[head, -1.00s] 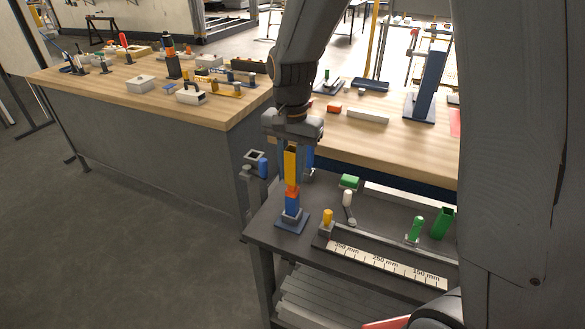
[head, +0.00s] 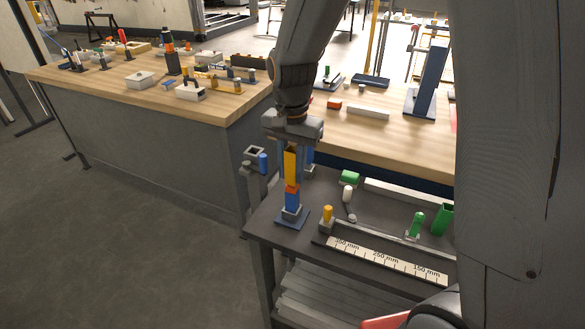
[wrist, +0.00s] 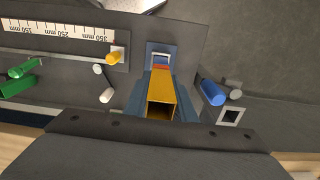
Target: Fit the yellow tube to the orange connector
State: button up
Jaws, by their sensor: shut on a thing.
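The yellow tube (head: 290,165) is a square hollow piece, held upright between the fingers of my gripper (head: 291,172). My gripper points down and is shut on the tube. The orange connector (head: 291,188) sits on top of a blue block on a blue base plate (head: 284,217) at the left end of the dark bench. The tube's lower end meets the top of the connector; I cannot tell how far they overlap. In the wrist view the tube (wrist: 161,93) shows its open end, with a strip of the connector (wrist: 161,67) visible beyond it.
A yellow peg (head: 327,214) stands right of the base plate, by a ruler strip (head: 385,262). A white piece (head: 348,193), a green block (head: 349,180) and a green square tube (head: 442,219) are further right. A blue cylinder (head: 263,163) is at the left edge.

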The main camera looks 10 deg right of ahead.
aim_at(292, 150)
jog(key=shift+f, duration=0.6)
jog(key=o, duration=1.7)
jog(key=shift+r, duration=0.1)
jog(key=shift+r+p, duration=2.8)
jog(key=shift+r, duration=0.65)
